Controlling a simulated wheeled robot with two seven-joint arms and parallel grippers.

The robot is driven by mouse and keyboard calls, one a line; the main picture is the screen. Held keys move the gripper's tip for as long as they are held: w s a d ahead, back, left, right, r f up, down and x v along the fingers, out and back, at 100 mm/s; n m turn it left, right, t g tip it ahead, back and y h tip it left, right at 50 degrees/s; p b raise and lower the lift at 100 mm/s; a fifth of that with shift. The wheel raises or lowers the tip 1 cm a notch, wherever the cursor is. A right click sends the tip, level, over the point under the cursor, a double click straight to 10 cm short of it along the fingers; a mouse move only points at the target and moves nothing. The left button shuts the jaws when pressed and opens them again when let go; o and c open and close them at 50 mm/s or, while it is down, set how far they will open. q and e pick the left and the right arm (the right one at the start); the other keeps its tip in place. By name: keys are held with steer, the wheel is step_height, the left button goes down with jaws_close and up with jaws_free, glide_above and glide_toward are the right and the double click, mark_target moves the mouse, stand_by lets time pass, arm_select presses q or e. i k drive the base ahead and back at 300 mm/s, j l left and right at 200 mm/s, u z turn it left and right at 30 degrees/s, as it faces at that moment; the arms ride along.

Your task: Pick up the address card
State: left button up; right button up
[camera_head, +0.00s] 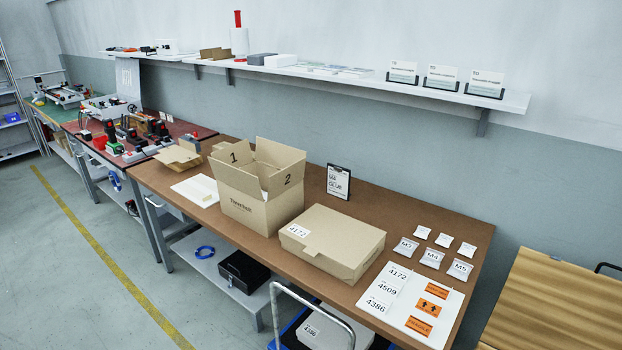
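Three white cards with small print headed "TO" stand in dark holders on the wall shelf, toward its right end: a left card (403,71), a middle card (442,77) and a right card (488,83). They look like address cards; the smaller print is too small to read clearly. All three are upright and side by side with gaps between them. Neither of my grippers is in view.
The long wall shelf (350,83) runs above a brown bench (400,205). On the bench stand an open carton (258,195), a closed box (333,240), a black clipboard (338,181), a label sheet (400,312) and several small bags. A cart handle (315,300) rises in front.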

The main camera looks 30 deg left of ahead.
mark_target(489, 84)
steer(key=i+j+u, duration=0.1)
steer(key=i+j, duration=0.25)
steer(key=j, duration=0.3)
steer(key=i+j+u, duration=0.15)
steer(key=i+j, duration=0.25)
steer(key=j, duration=0.2)
steer(key=i+j+u, duration=0.1)
steer(key=i+j, duration=0.35)
steer(key=j, duration=0.15)
